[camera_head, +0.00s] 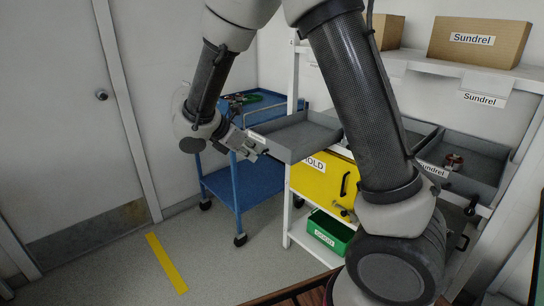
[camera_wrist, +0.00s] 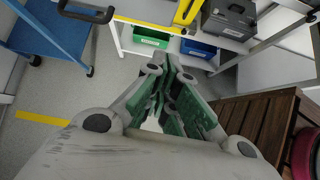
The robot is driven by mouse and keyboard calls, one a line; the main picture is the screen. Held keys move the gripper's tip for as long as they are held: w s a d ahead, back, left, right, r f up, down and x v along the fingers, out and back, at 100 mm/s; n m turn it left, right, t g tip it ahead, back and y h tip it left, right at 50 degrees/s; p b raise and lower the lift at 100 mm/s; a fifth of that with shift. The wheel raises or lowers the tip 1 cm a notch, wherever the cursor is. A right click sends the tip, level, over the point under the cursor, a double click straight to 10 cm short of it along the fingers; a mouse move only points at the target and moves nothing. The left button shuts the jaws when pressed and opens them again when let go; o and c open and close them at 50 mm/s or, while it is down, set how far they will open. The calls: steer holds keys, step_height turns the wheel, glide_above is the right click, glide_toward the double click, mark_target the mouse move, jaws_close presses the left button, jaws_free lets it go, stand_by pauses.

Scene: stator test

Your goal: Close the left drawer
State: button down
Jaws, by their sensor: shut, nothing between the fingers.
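The left drawer (camera_head: 318,127) is a grey open-topped tray pulled out from the white shelf unit, above the yellow door. It looks empty in the part I see; my arm hides its right side. My gripper (camera_head: 264,151) is shut and empty, close to the drawer's front at its left end. I cannot tell whether it touches. In the wrist view my shut green-padded fingers (camera_wrist: 172,62) point at the lower shelf area. A dark handle (camera_wrist: 88,14), seemingly the drawer's, shows at the top left, apart from the fingers.
A second grey drawer (camera_head: 485,150) holding a copper-coloured part is at right. A blue cart (camera_head: 240,185) stands left of the shelf. The yellow door (camera_head: 320,180) and a green bin (camera_head: 328,230) are below. A brown slatted surface (camera_wrist: 262,118) lies at right in the wrist view.

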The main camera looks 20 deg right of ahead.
steer(key=shift+n, duration=0.3)
steer(key=shift+w+d+r+x, duration=0.1)
steer(key=shift+d+r+x, duration=0.25)
steer(key=shift+x, duration=1.8)
steer(key=shift+w+d+r+x, duration=0.1)
steer(key=shift+d+r+x, duration=0.3)
steer(key=shift+x, duration=1.7)
steer(key=shift+w+d+r+x, duration=0.1)
steer(key=shift+d+r+x, duration=0.25)
steer(key=shift+x, duration=1.8)
steer(key=w+d, duration=0.3)
steer(key=d, duration=0.5)
steer(key=w+d, duration=0.3)
steer(key=d, duration=0.6)
steer(key=w+d, duration=0.3)
steer(key=d, duration=0.5)
steer(key=shift+w+d, duration=0.1)
steer(key=shift+d, duration=0.25)
steer(key=shift+d+r, duration=0.1)
steer(key=shift+d, duration=0.05)
steer(key=shift+w, duration=0.1)
